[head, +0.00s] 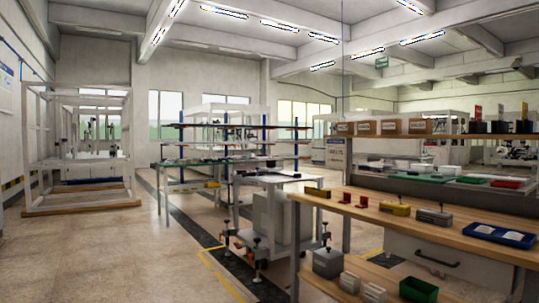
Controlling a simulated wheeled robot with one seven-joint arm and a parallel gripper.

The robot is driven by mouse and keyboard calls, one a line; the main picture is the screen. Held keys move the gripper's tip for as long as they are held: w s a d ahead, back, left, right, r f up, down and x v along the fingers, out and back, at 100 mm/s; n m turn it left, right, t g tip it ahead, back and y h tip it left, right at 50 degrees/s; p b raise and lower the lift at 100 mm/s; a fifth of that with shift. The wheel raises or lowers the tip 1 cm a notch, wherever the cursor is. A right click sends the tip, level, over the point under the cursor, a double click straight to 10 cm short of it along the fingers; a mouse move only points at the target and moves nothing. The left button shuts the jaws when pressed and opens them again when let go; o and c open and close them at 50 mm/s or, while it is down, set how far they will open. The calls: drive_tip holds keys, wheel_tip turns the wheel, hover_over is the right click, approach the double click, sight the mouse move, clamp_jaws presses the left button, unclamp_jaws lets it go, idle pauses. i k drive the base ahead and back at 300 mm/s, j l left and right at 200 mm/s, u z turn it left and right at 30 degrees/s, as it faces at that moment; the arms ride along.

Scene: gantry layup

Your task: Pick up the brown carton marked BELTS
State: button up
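The lettering is too small to read, so I cannot tell which is marked BELTS. My gripper is not in view.
The wooden workbench (465,238) fills the right side, holding a blue tray (499,236), a yellow bin (395,208) and small grey parts. A green bin (418,290) sits lower. A metal-framed cart (275,215) stands at centre. The floor (110,250) at left is clear.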

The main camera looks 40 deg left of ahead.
sight(348, 128)
drive_tip(key=u, duration=0.9)
drive_tip(key=i+l, duration=0.25)
drive_tip(key=i, duration=0.2)
drive_tip(key=i+l, duration=0.2)
drive_tip(key=i, duration=0.2)
drive_tip(key=i+l+z, duration=0.1)
drive_tip(key=i+l, duration=0.15)
drive_tip(key=i, duration=0.2)
